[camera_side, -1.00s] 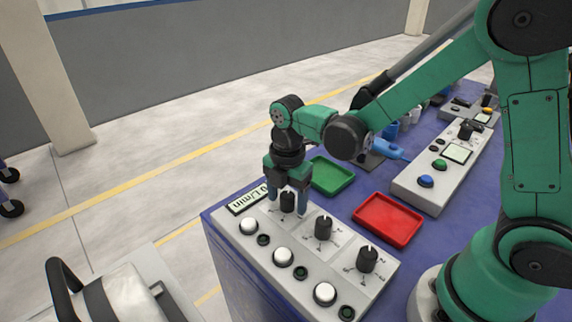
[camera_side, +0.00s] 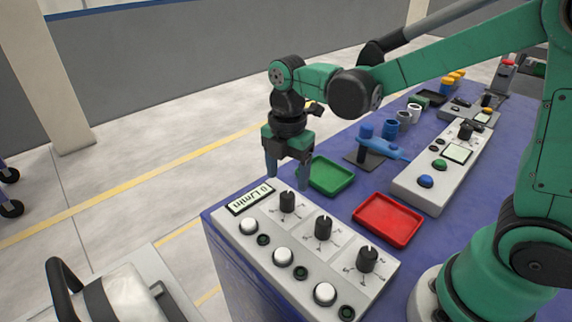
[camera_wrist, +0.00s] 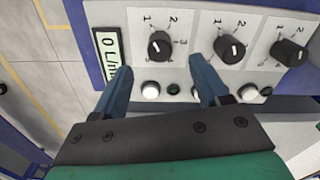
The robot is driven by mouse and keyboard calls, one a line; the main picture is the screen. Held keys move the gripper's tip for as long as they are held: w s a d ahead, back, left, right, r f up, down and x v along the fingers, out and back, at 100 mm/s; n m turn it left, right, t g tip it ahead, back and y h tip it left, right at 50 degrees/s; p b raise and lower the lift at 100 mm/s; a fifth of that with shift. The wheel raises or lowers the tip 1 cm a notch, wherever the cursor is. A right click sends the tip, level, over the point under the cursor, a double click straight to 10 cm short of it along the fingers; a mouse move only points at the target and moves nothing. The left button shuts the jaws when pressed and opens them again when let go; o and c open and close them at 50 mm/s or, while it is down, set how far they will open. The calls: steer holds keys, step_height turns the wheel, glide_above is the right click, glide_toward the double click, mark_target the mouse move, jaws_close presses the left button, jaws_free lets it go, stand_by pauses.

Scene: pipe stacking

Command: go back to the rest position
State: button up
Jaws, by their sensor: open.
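My gripper (camera_side: 286,174) is open and empty, with its fingers pointing down. In the side view it hangs above and behind the far-left black knob (camera_side: 287,201) of the grey control panel (camera_side: 262,265), clear of it. In the wrist view the two blue fingers (camera_wrist: 160,88) stand apart, with the knob (camera_wrist: 160,46) beyond the gap between them. The panel's display (camera_side: 250,200) reads 0 L/min.
A green tray (camera_side: 331,174) and a red tray (camera_side: 388,219) lie on the blue table (camera_side: 460,235). A second panel (camera_side: 432,180), a blue tool (camera_side: 383,148) and small cylinders (camera_side: 409,116) stand behind.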

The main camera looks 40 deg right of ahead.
steer(key=s+d+r+m+t, duration=0.1)
steer(key=s+r+m+t, duration=0.1)
steer(key=m, duration=0.8)
steer(key=s+d+r+m+t, duration=0.2)
steer(key=m+t, duration=0.3)
steer(key=m, duration=0.5)
steer(key=shift+s+d+r, duration=0.15)
steer(key=shift+s+r, duration=0.15)
steer(key=shift+s, duration=0.6)
